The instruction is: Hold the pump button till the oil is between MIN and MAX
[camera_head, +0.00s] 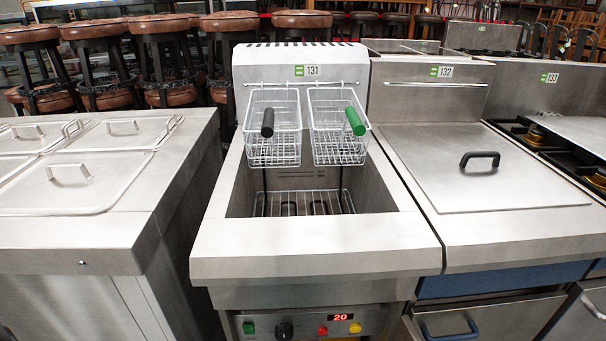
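A steel fryer (316,262) labelled 131 stands in the middle of the head view. Two wire baskets hang at its back, one with a black handle (267,122) and one with a green handle (355,121). Its open tank (240,190) shows a rack and heating elements at the bottom; I cannot make out an oil level or MIN and MAX marks. The front panel has a green button (249,328), a black knob (284,330), a red button (322,331), a yellow button (355,328) and a red display (341,317) reading 20. No button is legibly marked as the pump. Neither gripper is in view.
A counter with lidded steel pans (80,184) stands on the left. A lidded unit (480,175) labelled 132 stands close on the right, with a burner unit (565,140) beyond. Stacked stools (150,50) fill the back left. A narrow gap lies left of the fryer.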

